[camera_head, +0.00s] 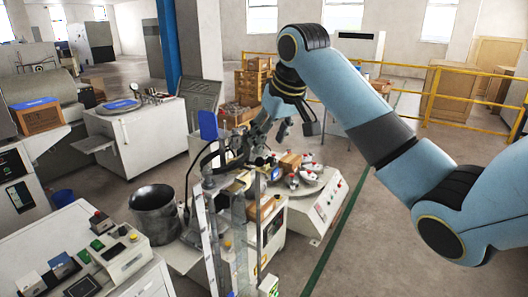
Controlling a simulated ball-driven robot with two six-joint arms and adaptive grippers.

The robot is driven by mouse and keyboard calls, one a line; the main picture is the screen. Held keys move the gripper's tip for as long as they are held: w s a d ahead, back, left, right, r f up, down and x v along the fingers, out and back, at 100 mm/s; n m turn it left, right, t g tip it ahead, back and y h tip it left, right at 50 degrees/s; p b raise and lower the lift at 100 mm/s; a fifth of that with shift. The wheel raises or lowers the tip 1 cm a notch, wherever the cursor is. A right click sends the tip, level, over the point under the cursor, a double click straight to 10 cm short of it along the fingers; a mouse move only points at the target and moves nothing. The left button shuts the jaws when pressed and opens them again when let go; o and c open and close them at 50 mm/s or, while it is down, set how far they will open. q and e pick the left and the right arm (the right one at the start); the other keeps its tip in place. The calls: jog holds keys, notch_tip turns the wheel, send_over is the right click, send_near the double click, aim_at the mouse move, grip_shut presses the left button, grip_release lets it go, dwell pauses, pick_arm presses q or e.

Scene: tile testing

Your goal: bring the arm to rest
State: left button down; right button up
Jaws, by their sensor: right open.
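My right arm (376,120), light blue with dark joints, comes in from the right edge and bends down at its far end. My right gripper (268,137) hangs from it, pointing down, above a cluttered testing machine near the middle of the picture. Its jaws are apart, and I see nothing held between them. The gripper is small and overlaps the machine parts behind it, so I cannot tell how close it is to them. My left arm and gripper do not show.
Below the gripper, a white machine (323,211) carries several small parts and a red button. A yellow railing (466,106) runs behind my arm. The grey floor at lower right is clear.

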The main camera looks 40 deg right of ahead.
jog(key=v, duration=0.5)
jog(key=s+a+f+m+g+b, duration=0.15)
jog(key=s+f+b, duration=0.45)
jog(key=f, duration=1.2)
jog(key=s+f+g+b, duration=0.3)
jog(key=s+f+b, duration=0.3)
jog(key=f, duration=1.2)
jog(key=s+a+f+g+b, duration=0.15)
jog(key=s+f+b, duration=0.45)
jog(key=f, duration=1.2)
jog(key=s+a+f+n+t+b, duration=0.1)
jog(key=s+f+b, duration=0.5)
jog(key=s+f, duration=2.3)
jog(key=shift+s+a+f+n+t+h, duration=0.4)
jog(key=shift+s+n, duration=0.35)
jog(key=shift+s, duration=0.4)
